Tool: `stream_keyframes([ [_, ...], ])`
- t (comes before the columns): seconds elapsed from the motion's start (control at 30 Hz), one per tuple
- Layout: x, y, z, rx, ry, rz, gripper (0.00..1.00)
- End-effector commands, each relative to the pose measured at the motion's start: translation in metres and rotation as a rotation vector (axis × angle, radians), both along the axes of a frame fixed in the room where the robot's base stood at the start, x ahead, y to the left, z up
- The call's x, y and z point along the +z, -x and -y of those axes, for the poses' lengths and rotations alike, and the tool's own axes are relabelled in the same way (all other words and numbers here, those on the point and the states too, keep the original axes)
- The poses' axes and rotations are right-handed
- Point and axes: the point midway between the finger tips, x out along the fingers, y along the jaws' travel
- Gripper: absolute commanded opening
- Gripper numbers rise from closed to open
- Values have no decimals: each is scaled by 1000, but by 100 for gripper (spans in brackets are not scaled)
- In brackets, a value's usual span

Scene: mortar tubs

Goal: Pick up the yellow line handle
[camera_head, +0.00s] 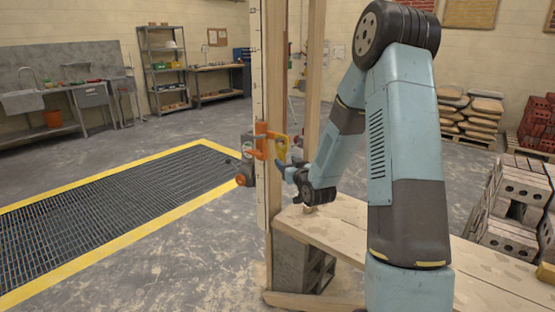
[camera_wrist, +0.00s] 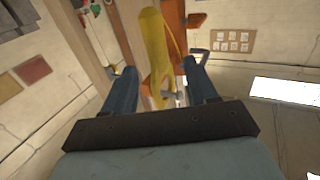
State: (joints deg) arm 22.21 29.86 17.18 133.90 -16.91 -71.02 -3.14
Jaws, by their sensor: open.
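The yellow line handle (camera_head: 283,143) is at an orange clamp-like fitting (camera_head: 261,141) on an upright wooden post, left of my arm in the head view. My gripper (camera_head: 285,169) is close to it there, just below and to its right. In the wrist view the yellow handle (camera_wrist: 154,45) runs lengthwise between the two blue fingers of my open gripper (camera_wrist: 161,78), with a gap on each side. Orange parts (camera_wrist: 173,25) show behind the handle. Whether either finger touches anything is not clear.
The wooden post (camera_head: 275,90) stands beside a plank bench (camera_head: 345,222) on grey blocks. A yellow-edged floor grate (camera_head: 110,215) lies at left. Stacked blocks (camera_head: 515,205) and sacks (camera_head: 472,120) stand at right. Much of the middle floor is open.

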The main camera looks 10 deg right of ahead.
Motion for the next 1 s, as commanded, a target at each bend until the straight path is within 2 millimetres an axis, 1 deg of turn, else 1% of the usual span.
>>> stream_keyframes([
  [0.03,0,-5,-1,1,0,1,57],
  [0.27,2,-17,-3,1,0,1,57],
  [0.5,6,-49,-6,2,0,0,57],
  [0.6,6,-58,-7,1,0,0,57],
  [0.7,6,-61,-8,1,1,0,57],
  [0.9,6,-61,-8,2,1,0,57],
  [1.0,6,-61,-8,2,1,0,49],
])
